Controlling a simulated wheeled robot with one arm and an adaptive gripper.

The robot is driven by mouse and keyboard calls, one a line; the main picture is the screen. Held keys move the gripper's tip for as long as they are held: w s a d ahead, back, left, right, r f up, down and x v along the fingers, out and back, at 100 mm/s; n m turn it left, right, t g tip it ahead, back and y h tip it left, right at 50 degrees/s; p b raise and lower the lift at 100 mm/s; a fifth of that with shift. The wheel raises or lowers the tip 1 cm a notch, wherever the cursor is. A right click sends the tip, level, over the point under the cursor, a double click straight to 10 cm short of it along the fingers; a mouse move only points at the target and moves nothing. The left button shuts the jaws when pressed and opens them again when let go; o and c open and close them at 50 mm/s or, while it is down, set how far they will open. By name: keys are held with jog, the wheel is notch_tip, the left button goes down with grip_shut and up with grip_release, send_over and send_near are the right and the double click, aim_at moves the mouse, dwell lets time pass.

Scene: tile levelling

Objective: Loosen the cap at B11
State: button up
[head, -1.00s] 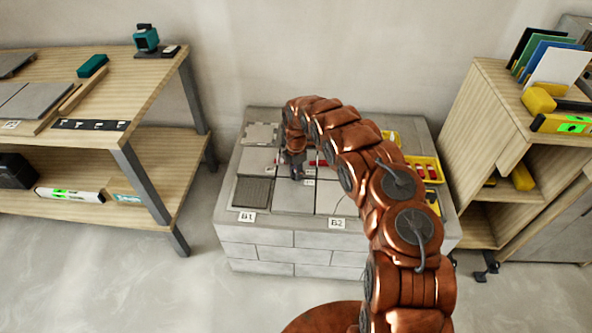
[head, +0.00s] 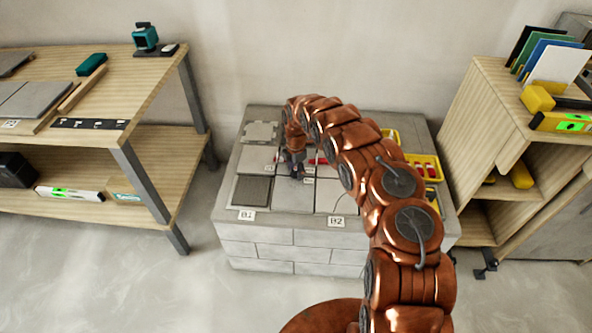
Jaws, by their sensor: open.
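My gripper (head: 293,172) is open and points down over the joint between the tiles on the grey block platform (head: 232,214). It is small in the head view, and its fingertips are close to the tile surface. A red part (head: 320,161) shows just right of my gripper, partly behind my arm. Small white labels (head: 308,180) lie beside the gripper, too small to read. I cannot make out the cap at B11 itself; the gripper and arm cover that area. Larger labels B1 (head: 246,215) and B2 (head: 336,222) mark the platform's front edge.
A dark ridged square (head: 252,190) lies at the platform's front left. A yellow tray (head: 428,168) with red and white pieces stands at its right. A wooden bench (head: 150,88) is on the left and a wooden shelf unit (head: 466,120) on the right.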

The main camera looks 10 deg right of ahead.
notch_tip(320, 180, up, 12)
dwell(0.7)
dwell(0.6)
jog(key=s+d+r+m+g+h, duration=0.1)
jog(key=s+d+r+m, duration=0.2)
jog(key=s+r+m, duration=0.55)
jog(key=s+d+r+m+h, duration=0.1)
jog(key=s+d+r+m, duration=0.25)
jog(key=s+r, duration=0.95)
jog(key=s+a+r+m+y, duration=0.1)
jog(key=s+a+m, duration=0.15)
jog(key=s, duration=0.85)
jog(key=s+a+m+g, duration=0.15)
jog(key=s+m, duration=0.25)
jog(key=s, duration=0.7)
jog(key=s+a+r+m+y, duration=0.1)
jog(key=s+a+m, duration=0.2)
jog(key=s, duration=0.8)
jog(key=s+p+v, duration=0.2)
jog(key=p+v, duration=1)
jog(key=v, duration=0.1)
jog(key=shift+r+t, duration=0.3)
jog(key=shift+t, duration=0.05)
